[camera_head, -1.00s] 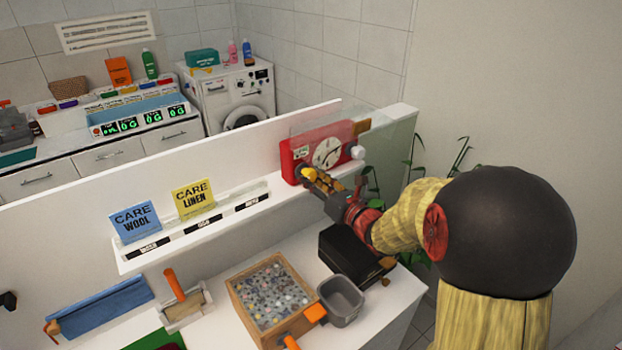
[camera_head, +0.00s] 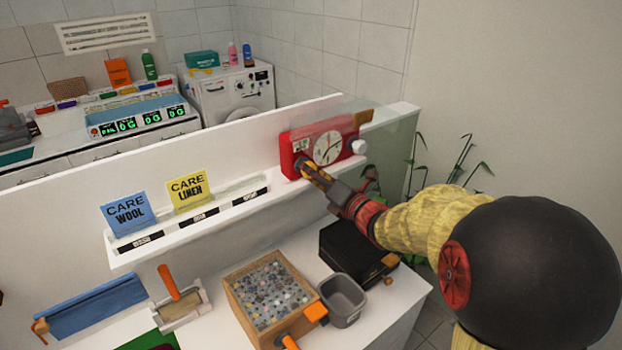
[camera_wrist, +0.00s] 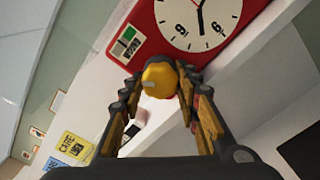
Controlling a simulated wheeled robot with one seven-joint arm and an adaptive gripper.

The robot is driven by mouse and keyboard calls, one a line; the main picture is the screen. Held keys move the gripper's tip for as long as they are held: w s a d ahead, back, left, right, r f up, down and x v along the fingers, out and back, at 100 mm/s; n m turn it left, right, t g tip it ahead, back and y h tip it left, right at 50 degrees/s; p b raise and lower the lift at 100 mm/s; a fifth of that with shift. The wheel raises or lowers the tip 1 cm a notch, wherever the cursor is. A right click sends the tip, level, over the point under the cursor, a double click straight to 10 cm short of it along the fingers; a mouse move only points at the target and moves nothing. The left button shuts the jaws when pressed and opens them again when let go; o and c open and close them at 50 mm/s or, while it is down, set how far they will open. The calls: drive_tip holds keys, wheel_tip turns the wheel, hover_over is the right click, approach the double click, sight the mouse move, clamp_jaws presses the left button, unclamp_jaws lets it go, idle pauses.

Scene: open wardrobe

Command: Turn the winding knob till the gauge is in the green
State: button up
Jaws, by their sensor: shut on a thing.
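A red clock box (camera_head: 293,150) with a white dial (camera_head: 328,148) stands on the white ledge. In the wrist view, the dial (camera_wrist: 198,20) is partly cut off at the top. A yellow winding knob (camera_wrist: 158,76) is on the clock's front, below and left of the dial. My gripper (camera_wrist: 160,85) is shut on the knob, one finger on each side; it also shows at the clock in the head view (camera_head: 313,171). The small gauge window (camera_wrist: 127,42), left of the dial, shows a green part and white and dark parts. I cannot make out its pointer.
A white round piece (camera_head: 358,147) sticks out at the clock's right side. Blue and yellow care cards (camera_head: 187,191) stand on the ledge (camera_head: 185,236). Below are a wooden tray (camera_head: 244,312), a grey bin (camera_head: 343,300) and a black box (camera_head: 350,250).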

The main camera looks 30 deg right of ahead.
drive_tip(key=m+b, duration=0.1)
drive_tip(key=m, duration=0.2)
drive_tip(key=shift+m, duration=0.3)
drive_tip(key=m, duration=0.4)
drive_tip(key=shift+m, duration=0.3)
drive_tip(key=m+p, duration=0.1)
drive_tip(key=m, duration=0.3)
drive_tip(key=shift+r+m+p, duration=0.1)
drive_tip(key=shift+m+p, duration=0.2)
drive_tip(key=m+p, duration=0.1)
drive_tip(key=m, duration=0.2)
drive_tip(key=shift+m+p, duration=0.3)
drive_tip(key=shift+p, duration=0.05)
drive_tip(key=m+p, duration=0.2)
drive_tip(key=m, duration=0.2)
drive_tip(key=shift+r+m, duration=0.1)
drive_tip(key=shift+m, duration=0.2)
drive_tip(key=m+p, duration=0.3)
drive_tip(key=m, duration=0.1)
drive_tip(key=shift+d, duration=0.1)
drive_tip(key=m+p, duration=0.3)
drive_tip(key=m, duration=0.2)
drive_tip(key=shift+f+m+p, duration=0.2)
drive_tip(key=shift+m+p, duration=1.05)
drive_tip(key=shift+m, duration=0.65)
